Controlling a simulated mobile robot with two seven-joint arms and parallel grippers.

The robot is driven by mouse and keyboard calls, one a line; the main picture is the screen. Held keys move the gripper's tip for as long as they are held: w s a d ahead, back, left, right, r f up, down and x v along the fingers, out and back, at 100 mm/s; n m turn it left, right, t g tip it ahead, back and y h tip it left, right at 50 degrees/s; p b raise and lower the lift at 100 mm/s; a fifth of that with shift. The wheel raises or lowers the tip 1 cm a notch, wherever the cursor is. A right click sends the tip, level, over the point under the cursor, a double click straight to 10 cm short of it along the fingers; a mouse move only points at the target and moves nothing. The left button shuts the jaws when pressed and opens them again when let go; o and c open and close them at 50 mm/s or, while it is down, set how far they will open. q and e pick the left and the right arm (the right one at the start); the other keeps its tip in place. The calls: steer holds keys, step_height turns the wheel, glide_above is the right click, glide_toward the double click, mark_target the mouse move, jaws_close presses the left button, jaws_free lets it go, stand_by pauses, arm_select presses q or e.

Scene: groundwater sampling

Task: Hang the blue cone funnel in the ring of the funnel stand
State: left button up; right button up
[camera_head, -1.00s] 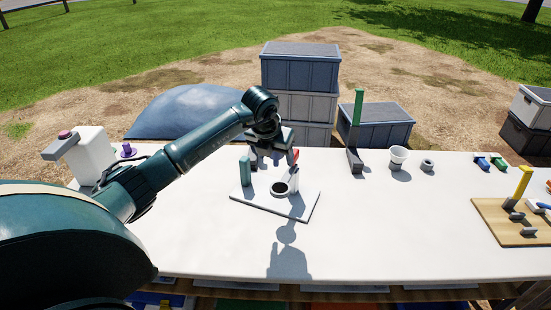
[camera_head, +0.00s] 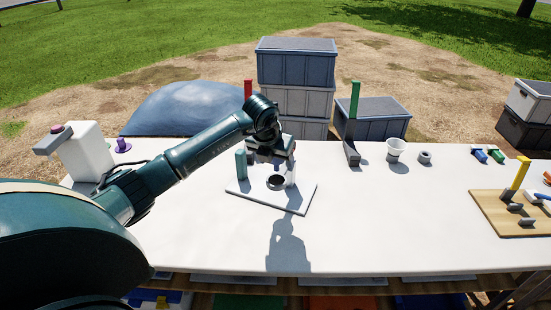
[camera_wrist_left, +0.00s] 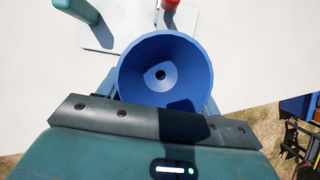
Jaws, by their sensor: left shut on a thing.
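My left gripper (camera_head: 270,157) is over a white plate (camera_head: 296,207) on the table. In the left wrist view it is shut on the blue cone funnel (camera_wrist_left: 187,62), whose wide mouth faces that camera with its hole near the middle. The head view barely shows the funnel behind the gripper. The plate carries a teal post (camera_head: 241,164), a pale upright part (camera_head: 291,174) and a dark ring shape (camera_head: 276,183) between them. I cannot tell whether this is the stand's ring. A red-topped part (camera_wrist_left: 172,4) shows above the funnel in the wrist view. My right gripper is not visible.
A green-topped post (camera_head: 354,105), a white cup (camera_head: 396,148) and a small grey ring (camera_head: 425,157) stand to the right. A wooden board (camera_head: 490,217) with a yellow post is at far right. A white container (camera_head: 86,152) stands at left. The front table is clear.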

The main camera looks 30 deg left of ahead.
arm_select(q)
steer(key=shift+f+b, duration=0.55)
steer(key=shift+f, duration=0.4)
steer(key=shift+f+b, duration=0.35)
steer(key=shift+f, duration=0.1)
step_height(320, 180, down, 4)
steer(key=b, duration=0.2)
steer(key=shift+r+b, duration=0.15)
steer(key=shift+b, duration=0.25)
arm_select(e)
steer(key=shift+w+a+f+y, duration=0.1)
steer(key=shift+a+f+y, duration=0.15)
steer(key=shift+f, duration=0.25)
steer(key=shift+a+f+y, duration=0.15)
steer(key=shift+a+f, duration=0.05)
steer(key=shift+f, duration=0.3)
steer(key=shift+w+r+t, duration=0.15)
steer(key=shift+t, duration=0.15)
arm_select(q)
steer(key=shift+f+b, duration=0.3)
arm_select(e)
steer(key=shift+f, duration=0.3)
arm_select(q)
steer(key=o, duration=1)
